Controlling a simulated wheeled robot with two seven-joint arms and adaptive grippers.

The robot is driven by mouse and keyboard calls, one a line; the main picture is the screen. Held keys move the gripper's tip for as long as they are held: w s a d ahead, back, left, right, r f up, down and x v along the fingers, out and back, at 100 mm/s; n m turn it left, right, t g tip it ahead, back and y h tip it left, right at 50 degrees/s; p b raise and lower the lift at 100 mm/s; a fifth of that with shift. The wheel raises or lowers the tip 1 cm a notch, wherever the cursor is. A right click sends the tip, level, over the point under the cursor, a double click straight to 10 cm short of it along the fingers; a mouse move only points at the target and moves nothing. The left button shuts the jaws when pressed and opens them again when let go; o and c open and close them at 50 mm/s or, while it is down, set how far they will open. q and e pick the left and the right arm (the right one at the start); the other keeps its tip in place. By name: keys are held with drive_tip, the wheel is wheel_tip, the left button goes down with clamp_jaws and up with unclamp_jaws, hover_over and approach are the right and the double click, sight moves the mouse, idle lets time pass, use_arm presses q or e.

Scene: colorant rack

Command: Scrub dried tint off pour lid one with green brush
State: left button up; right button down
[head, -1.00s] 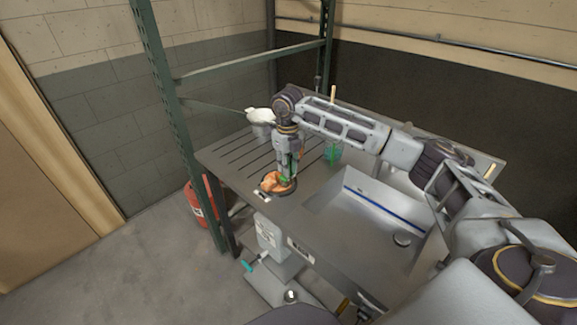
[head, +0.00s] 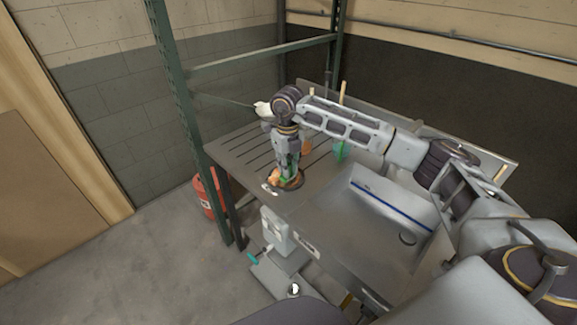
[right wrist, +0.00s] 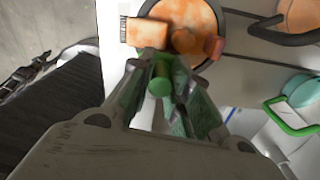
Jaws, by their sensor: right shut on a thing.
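Pour lid one (head: 298,184) is a round, dark-rimmed lid on the steel counter, near its front-left part. In the right wrist view its face (right wrist: 188,14) is covered in orange tint. My right gripper (head: 287,172) points down over the lid and is shut on the green brush. The brush's round green handle end (right wrist: 159,84) shows between the fingers in the right wrist view. My left gripper is not in view.
A sink (head: 385,215) lies right of the lid. A teal container (head: 341,150) and an orange one (head: 307,146) stand behind, and a white thing (head: 263,108) is at the back left. A green rack post (head: 185,110) stands left, beside a red extinguisher (head: 207,193).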

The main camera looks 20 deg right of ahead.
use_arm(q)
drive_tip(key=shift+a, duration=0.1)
use_arm(e)
drive_tip(key=shift+r+p, duration=0.8)
drive_tip(key=shift+r, duration=0.55)
drive_tip(key=shift+r+p, duration=0.6)
drive_tip(key=shift+r, duration=0.4)
drive_tip(key=shift+r+p, duration=0.35)
drive_tip(key=shift+r, duration=0.35)
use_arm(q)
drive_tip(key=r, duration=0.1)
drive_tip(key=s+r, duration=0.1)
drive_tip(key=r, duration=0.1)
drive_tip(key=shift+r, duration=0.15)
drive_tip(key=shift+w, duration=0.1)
